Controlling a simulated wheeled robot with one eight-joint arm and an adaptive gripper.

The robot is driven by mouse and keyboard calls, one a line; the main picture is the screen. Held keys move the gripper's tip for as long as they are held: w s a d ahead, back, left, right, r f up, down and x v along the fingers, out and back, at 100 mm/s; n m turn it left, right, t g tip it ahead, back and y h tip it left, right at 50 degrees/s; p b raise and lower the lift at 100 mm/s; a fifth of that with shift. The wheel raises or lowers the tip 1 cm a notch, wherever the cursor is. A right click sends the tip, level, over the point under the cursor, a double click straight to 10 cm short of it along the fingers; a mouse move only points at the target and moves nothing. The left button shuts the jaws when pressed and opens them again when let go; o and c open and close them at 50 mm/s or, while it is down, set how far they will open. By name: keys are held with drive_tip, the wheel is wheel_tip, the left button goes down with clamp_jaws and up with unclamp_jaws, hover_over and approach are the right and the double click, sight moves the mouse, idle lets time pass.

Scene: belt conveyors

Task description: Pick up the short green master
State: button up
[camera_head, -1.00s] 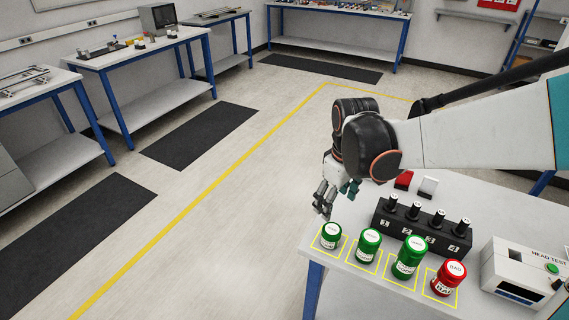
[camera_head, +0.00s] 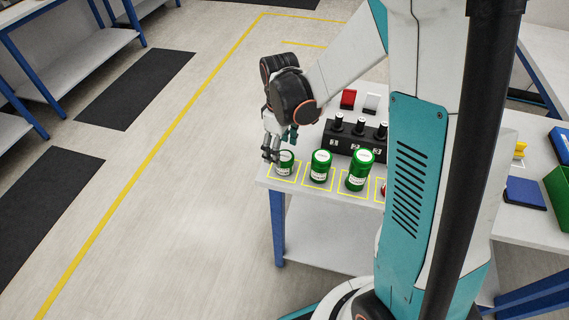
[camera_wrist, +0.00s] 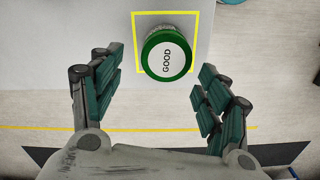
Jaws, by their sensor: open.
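The short green master (camera_head: 285,163) is a green cylinder with a white label, standing upright in the leftmost yellow square at the table's left end. In the wrist view its round top, marked GOOD (camera_wrist: 166,56), sits at the upper middle, ahead of and between my fingers. My gripper (camera_head: 271,150) is open and empty, just left of the short master in the head view. In the wrist view my gripper (camera_wrist: 160,92) has its fingers spread on both sides. A medium green master (camera_head: 320,166) and a taller green master (camera_head: 358,170) stand to its right.
A red master (camera_head: 383,189) is mostly hidden behind my arm column. A black numbered block (camera_head: 345,143) with black pegs stands behind the masters. Red (camera_head: 348,99) and white (camera_head: 371,102) pieces lie further back.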

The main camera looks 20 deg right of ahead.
sight(284, 156)
drive_tip(key=f, duration=0.1)
drive_tip(key=f+b, duration=0.1)
drive_tip(key=f, duration=0.1)
drive_tip(key=s+f+b, duration=0.1)
drive_tip(key=shift+s+d+f, duration=0.1)
drive_tip(key=shift+d+f, duration=0.15)
drive_tip(key=shift+f, duration=0.4)
drive_tip(key=shift+r, duration=0.1)
drive_tip(key=c, duration=1.3)
